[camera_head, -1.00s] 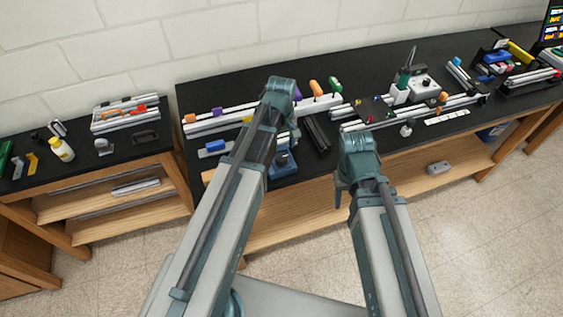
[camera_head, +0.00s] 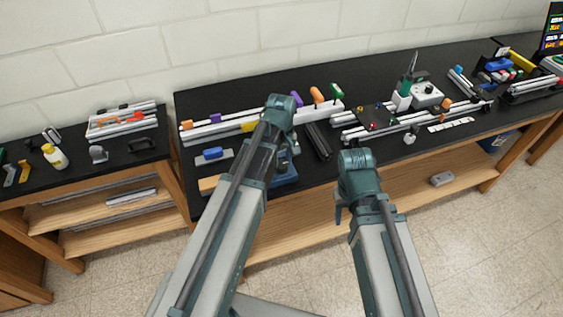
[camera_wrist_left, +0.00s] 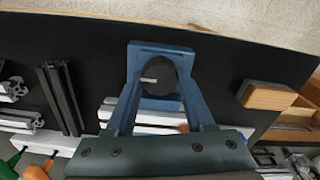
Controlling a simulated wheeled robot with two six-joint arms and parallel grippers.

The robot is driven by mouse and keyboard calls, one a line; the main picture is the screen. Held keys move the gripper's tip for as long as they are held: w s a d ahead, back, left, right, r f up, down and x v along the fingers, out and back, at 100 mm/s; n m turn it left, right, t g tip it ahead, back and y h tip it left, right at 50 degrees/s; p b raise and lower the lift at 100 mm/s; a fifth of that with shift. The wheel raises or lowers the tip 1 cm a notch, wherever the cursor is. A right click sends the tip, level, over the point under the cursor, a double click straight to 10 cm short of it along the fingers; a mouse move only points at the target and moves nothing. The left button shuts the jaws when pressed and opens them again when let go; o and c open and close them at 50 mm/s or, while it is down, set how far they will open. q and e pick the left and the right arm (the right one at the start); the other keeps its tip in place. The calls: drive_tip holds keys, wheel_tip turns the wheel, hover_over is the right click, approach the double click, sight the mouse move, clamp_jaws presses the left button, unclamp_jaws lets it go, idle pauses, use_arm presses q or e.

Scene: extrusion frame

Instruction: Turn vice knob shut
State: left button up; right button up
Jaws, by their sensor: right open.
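The blue vice (camera_head: 285,179) sits on the black bench top near its front edge, partly hidden behind my left arm. In the left wrist view, the blue vice body (camera_wrist_left: 162,48) lies straight ahead, with a dark round shape and a small pale bar in its middle. My left gripper (camera_head: 290,143) points down over the vice. In the left wrist view its fingers (camera_wrist_left: 160,105) are spread apart, one on each side, with nothing clearly gripped. My right gripper (camera_head: 343,212) hangs in front of the bench, open, away from the vice.
A wooden block (camera_wrist_left: 270,96) lies right of the vice in the wrist view. Dark extrusions (camera_head: 318,141) lie close beside it in the head view. White rails with coloured clamps (camera_head: 262,122) stand behind.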

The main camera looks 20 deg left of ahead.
sight(282, 163)
use_arm(q)
clamp_jaws()
drive_tip(key=shift+m, duration=1.6)
drive_tip(key=o, duration=0.9)
unclamp_jaws()
drive_tip(key=shift+c, duration=0.2)
drive_tip(key=shift+r, duration=0.1)
wheel_tip(282, 163, up, 14)
drive_tip(key=p, duration=1.3)
drive_tip(key=shift+p, duration=0.4)
drive_tip(key=shift+f, duration=0.2)
